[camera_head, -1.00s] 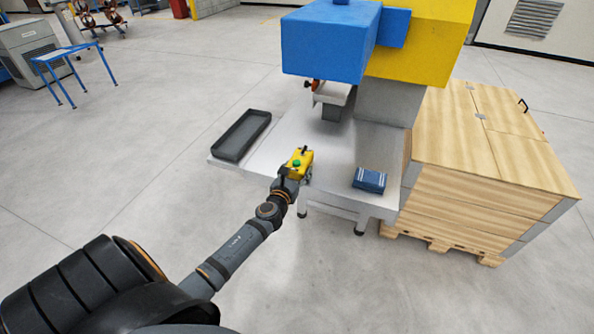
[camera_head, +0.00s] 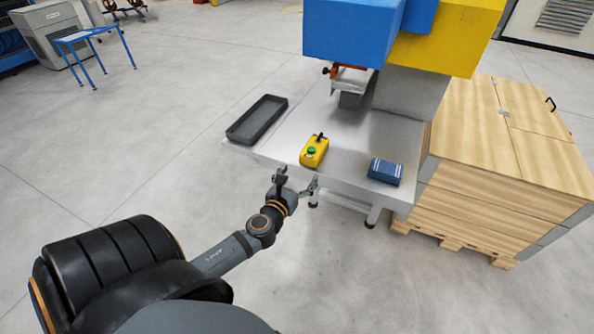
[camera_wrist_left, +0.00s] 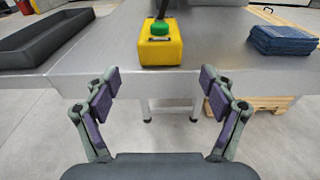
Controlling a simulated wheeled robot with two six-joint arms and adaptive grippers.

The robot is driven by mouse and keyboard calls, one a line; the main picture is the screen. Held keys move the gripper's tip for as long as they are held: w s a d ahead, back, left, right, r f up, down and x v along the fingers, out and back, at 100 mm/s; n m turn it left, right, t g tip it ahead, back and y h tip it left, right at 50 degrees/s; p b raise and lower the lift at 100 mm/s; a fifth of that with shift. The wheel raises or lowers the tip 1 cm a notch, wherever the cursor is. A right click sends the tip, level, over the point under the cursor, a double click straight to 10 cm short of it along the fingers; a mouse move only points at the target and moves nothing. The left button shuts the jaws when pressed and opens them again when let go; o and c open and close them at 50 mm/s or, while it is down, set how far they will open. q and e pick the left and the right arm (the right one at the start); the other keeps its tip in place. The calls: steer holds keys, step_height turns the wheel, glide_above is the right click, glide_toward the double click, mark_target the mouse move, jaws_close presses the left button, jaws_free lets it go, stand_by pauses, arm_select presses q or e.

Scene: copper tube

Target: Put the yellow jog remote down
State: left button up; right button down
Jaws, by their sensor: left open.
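The yellow jog remote (camera_head: 314,152) rests on the grey metal table (camera_head: 345,138) near its front edge. It has a green button and a dark stick on top. In the left wrist view the remote (camera_wrist_left: 160,52) stands straight ahead, beyond the fingertips. My left gripper (camera_head: 297,181) is open and empty, just in front of the table edge and apart from the remote. Its two spread fingers also show in the left wrist view (camera_wrist_left: 160,90). My right gripper is not in view.
A dark tray (camera_head: 257,121) lies at the table's left side. A folded blue cloth (camera_head: 385,171) lies right of the remote. A blue and yellow machine (camera_head: 440,40) overhangs the table's back. A wooden crate (camera_head: 500,190) stands at the right.

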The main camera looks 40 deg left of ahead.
arm_select(q)
steer(key=shift+s+d, duration=0.2)
steer(key=shift+s, duration=0.45)
steer(key=s+a+f+n+g, duration=0.25)
steer(key=s+f+n, duration=0.2)
steer(key=f, duration=0.55)
steer(key=s+a+f+n+g, duration=0.1)
steer(key=s+f+n+g, duration=0.2)
steer(key=f+n, duration=0.55)
steer(key=s+a+f+n+g, duration=0.1)
steer(key=s+f+n+g, duration=0.2)
steer(key=f, duration=0.9)
steer(key=s+d+f+n+g+h, duration=0.1)
steer(key=s+d+f+n+g, duration=0.2)
steer(key=s, duration=1)
steer(key=s+d+f+n+g+h, duration=0.2)
steer(key=s+d+f+n, duration=0.5)
steer(key=s+f+n, duration=0.7)
step_height(320, 180, down, 3)
steer(key=shift+s+d+r+g, duration=0.15)
steer(key=shift+d+g, duration=0.2)
steer(key=shift+g, duration=0.5)
steer(key=shift+o, duration=0.5)
steer(key=shift+s, duration=0.1)
